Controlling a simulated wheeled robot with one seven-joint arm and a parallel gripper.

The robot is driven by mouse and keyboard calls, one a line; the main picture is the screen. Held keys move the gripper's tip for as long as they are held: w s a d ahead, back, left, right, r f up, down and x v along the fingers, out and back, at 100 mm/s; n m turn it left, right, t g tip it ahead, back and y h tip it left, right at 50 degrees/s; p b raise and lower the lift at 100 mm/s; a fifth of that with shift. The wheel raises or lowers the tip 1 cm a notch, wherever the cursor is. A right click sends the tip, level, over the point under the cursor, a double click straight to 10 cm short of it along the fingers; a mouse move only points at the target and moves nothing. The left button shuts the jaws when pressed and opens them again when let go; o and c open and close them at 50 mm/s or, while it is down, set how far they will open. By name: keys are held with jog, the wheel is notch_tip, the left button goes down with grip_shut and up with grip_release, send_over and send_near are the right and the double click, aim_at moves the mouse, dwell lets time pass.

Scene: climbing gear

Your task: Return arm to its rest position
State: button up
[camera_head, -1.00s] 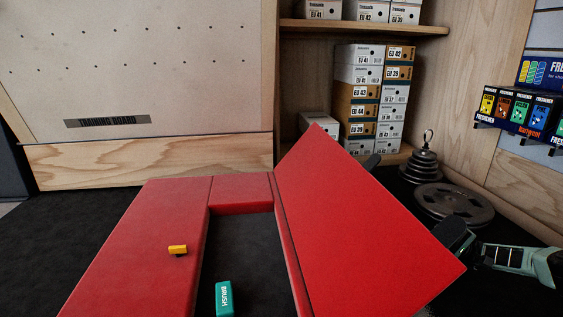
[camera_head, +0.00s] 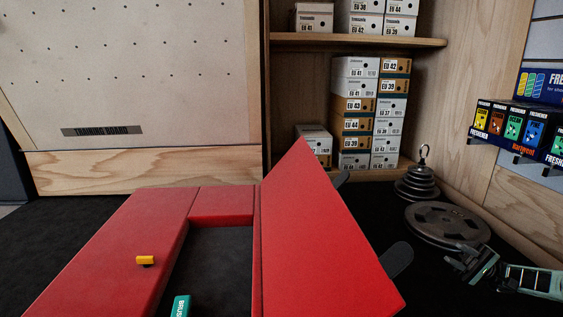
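My gripper (camera_head: 466,260) is at the lower right, low beside the round weight plate, at the end of my pale green and dark arm (camera_head: 530,281). It is small and dark against the black floor, so I cannot tell how far its fingers are apart. I see nothing held in it. It is clear of the raised red panel (camera_head: 310,240), which stands tilted to its left.
The red padded frame (camera_head: 105,250) carries a yellow block (camera_head: 145,260). A green brush box (camera_head: 181,306) is in its dark recess. Stacked weights (camera_head: 417,183) and a weight plate (camera_head: 446,223) lie near my gripper. Shoe boxes (camera_head: 354,104) and freshener packs (camera_head: 515,124) are behind.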

jog(key=w+a+r+g+h, duration=0.1)
jog(key=a+r+g+h, duration=0.2)
jog(key=a, duration=0.6)
jog(key=a+g+h, duration=0.2)
jog(key=a+h, duration=0.3)
jog(key=a, duration=0.4)
jog(key=s+a+h, duration=0.5)
jog(key=s+h, duration=0.3)
jog(key=h, duration=0.1)
jog(key=s+d+r+t+h, duration=0.3)
jog(key=s+r+t+h, duration=0.5)
jog(key=s, duration=0.4)
jog(key=s+a+r+n+g+y+p, duration=0.1)
jog(key=s+a+r+n+p, duration=0.4)
jog(key=r+p, duration=0.55)
jog(key=s+a+r+g+p, duration=0.1)
jog(key=s+a+r+p, duration=0.3)
jog(key=a+r+p, duration=0.5)
jog(key=s+a+r+n+g+y+p, duration=0.1)
jog(key=s+a+r+n+p, duration=0.25)
jog(key=r+p, duration=0.9)
notch_tip(320, 180, up, 36)
jog(key=p, duration=3.3)
jog(key=shift+a+r+m+p, duration=0.2)
jog(key=shift+m+p, duration=0.1)
jog(key=shift+m, duration=0.15)
